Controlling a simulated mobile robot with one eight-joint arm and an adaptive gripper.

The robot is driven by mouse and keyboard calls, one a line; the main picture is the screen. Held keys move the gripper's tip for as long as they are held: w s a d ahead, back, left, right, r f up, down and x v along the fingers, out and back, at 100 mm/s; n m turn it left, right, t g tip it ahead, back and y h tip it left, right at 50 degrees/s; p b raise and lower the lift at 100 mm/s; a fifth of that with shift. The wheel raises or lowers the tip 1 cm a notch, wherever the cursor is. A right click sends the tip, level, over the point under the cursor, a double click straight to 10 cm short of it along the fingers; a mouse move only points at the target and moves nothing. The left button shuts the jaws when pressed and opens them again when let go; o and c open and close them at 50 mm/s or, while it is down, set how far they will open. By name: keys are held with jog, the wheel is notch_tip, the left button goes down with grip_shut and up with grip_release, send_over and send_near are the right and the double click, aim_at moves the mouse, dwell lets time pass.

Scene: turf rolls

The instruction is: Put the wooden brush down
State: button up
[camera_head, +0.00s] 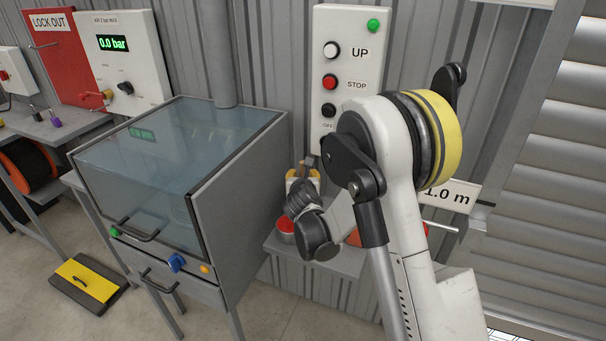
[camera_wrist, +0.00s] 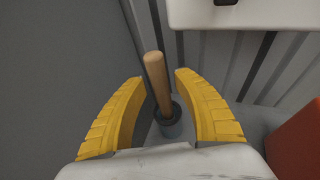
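The wooden brush (camera_wrist: 157,75) stands roughly upright in the wrist view, its light wooden handle between the two yellow fingers. Its lower end is in or on a dark grey round part (camera_wrist: 171,124); I cannot tell whether that is a cup or the brush's own head. My gripper (camera_wrist: 161,78) is open, with a visible gap between the handle and each finger. In the head view my gripper (camera_head: 303,175) is over a small grey shelf (camera_head: 345,262) by the wall, and a bit of the brown handle (camera_head: 305,164) shows there. The brush's foot is hidden there.
A red-topped tub (camera_head: 286,226) sits on the shelf's left, and an orange-red object (camera_head: 355,238) is partly hidden behind my arm. A grey glass-topped cabinet (camera_head: 190,185) stands close on the left. A control panel (camera_head: 345,75) is on the wall behind.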

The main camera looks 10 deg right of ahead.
jog(key=s+d+r+m+g+p, duration=0.1)
jog(key=s+r+m, duration=0.3)
jog(key=s+m, duration=0.3)
jog(key=s+d+r+m+g+p, duration=0.1)
jog(key=s+r+m, duration=0.3)
jog(key=s, duration=0.4)
jog(key=s+r+m+g, duration=0.2)
jog(key=s+r+m, duration=0.2)
jog(key=s+m, duration=0.3)
jog(key=s+a+m+g+y, duration=0.1)
jog(key=s+m+g+y, duration=0.1)
jog(key=s+m, duration=1.3)
jog(key=s+y, duration=0.1)
jog(key=s, duration=0.3)
jog(key=shift+s+a+r+g, duration=0.15)
jog(key=shift+a+r+g, duration=0.15)
jog(key=shift+a, duration=0.1)
